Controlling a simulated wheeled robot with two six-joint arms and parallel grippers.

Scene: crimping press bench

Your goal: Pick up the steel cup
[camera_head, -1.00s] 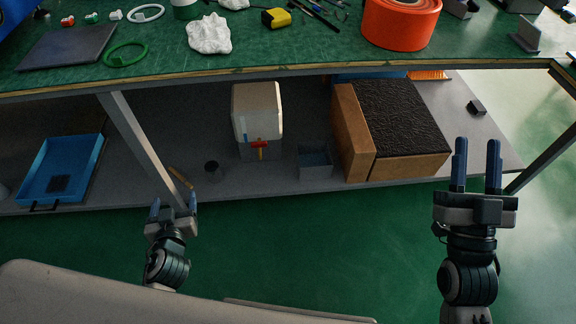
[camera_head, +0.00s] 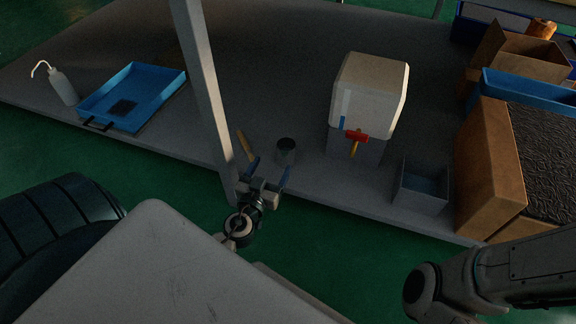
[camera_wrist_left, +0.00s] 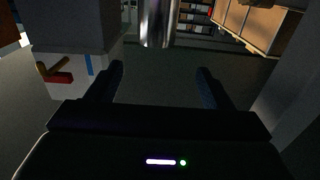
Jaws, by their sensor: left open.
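The steel cup (camera_head: 286,145) is a small dark grey cylinder standing upright on the grey lower shelf, left of the white container. My left gripper (camera_head: 269,173) is open and empty, at the shelf's front edge just short of the cup, its fingers pointing towards it. In the left wrist view the open fingers of my left gripper (camera_wrist_left: 160,82) frame a gap. A shiny metal cylinder, which looks like the cup (camera_wrist_left: 157,22), shows beyond them at the top. I cannot tell the exact distance. My right gripper is out of view.
A grey post (camera_head: 206,90) stands close left of my left gripper. A wooden-handled item (camera_head: 245,145) lies between post and cup. The white container (camera_head: 370,90) with a red tap and a grey bin (camera_head: 421,187) are to the right. A blue tray (camera_head: 135,92) is at left.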

